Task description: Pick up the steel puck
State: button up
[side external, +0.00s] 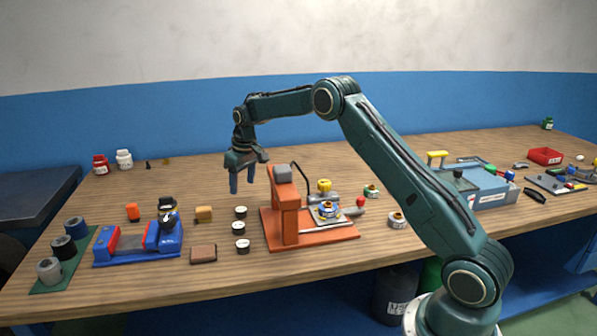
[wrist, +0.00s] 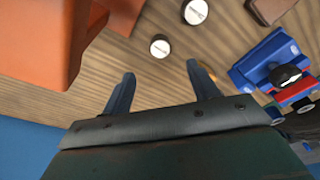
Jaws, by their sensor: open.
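My gripper (side external: 243,183) is open and empty, fingers pointing down, above the table behind the round pieces. In the wrist view its fingers (wrist: 160,72) are spread apart with bare wood between them. No piece is clearly marked as the steel puck. A grey cylinder (side external: 50,271) stands at the front of a green mat at far left, well away from my gripper. Three small dark round pieces with white tops, one of them the middle piece (side external: 239,227), stand in a row left of the orange press; two show in the wrist view, the nearer one (wrist: 160,46) beyond the fingertips.
The orange press (side external: 285,222) stands right of the row and fills the wrist view's upper left. A black cylinder (side external: 63,248) shares the mat.

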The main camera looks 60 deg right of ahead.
send_over(241, 209)
jog(key=s, duration=0.1)
jog(key=shift+f, duration=2.25)
jog(key=shift+f, duration=0.1)
jog(key=shift+w+f, duration=0.2)
jog(key=shift+f, duration=1.05)
jog(key=shift+w+f, duration=0.2)
jog(key=shift+f, duration=1)
jog(key=shift+c, duration=0.4)
jog(key=shift+r, duration=0.1)
jog(key=c, duration=1.1)
